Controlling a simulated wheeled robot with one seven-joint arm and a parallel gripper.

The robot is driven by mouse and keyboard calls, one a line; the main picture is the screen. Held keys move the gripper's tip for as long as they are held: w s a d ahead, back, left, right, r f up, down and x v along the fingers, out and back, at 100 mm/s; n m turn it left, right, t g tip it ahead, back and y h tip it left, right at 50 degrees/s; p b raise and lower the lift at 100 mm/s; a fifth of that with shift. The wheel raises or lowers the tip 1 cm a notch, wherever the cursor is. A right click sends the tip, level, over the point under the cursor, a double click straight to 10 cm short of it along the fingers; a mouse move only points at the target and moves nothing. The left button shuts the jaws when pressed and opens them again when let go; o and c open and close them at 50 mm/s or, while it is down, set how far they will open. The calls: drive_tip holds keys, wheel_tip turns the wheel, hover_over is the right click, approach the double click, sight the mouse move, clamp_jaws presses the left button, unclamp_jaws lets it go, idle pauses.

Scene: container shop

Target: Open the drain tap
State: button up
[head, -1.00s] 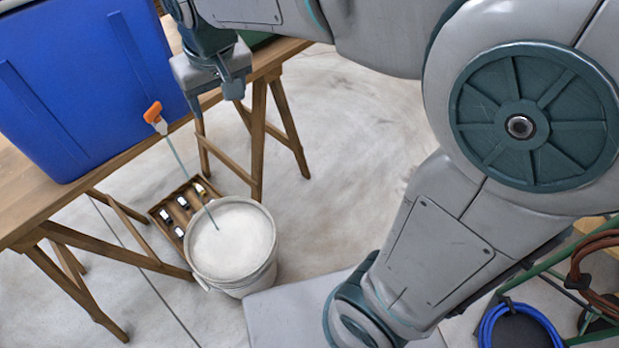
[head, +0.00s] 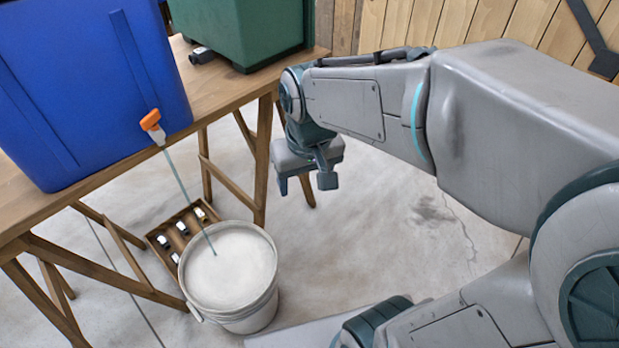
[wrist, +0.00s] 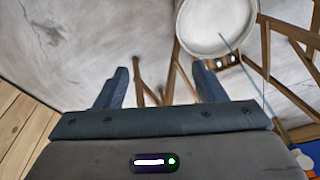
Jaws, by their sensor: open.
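The drain tap (head: 152,124) has an orange handle and a white body, on the lower side of a blue container (head: 85,75) on the wooden table. A thin stream (head: 178,180) runs from the tap down into a white bucket (head: 230,312) on the floor. My gripper (head: 305,184) is open and empty, in the air to the right of the tap and beyond the table's edge. In the wrist view my gripper (wrist: 163,85) shows both fingers apart with floor between them. The bucket (wrist: 215,25) and stream (wrist: 248,72) show at the upper right there.
A green container (head: 245,35) stands on the table (head: 215,95) at the back, with a dark tap (head: 203,55) on it. A wooden crate (head: 160,243) with several small items lies beside the bucket. Open floor lies right of the table.

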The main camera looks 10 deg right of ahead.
drive_tip(key=shift+s+d+f+b, duration=0.2)
drive_tip(key=shift+s+d+f, duration=0.25)
drive_tip(key=shift+f, duration=0.15)
drive_tip(key=shift+s+d+f+b, duration=0.2)
drive_tip(key=shift+s+d+f, duration=0.15)
drive_tip(key=shift+f, duration=0.25)
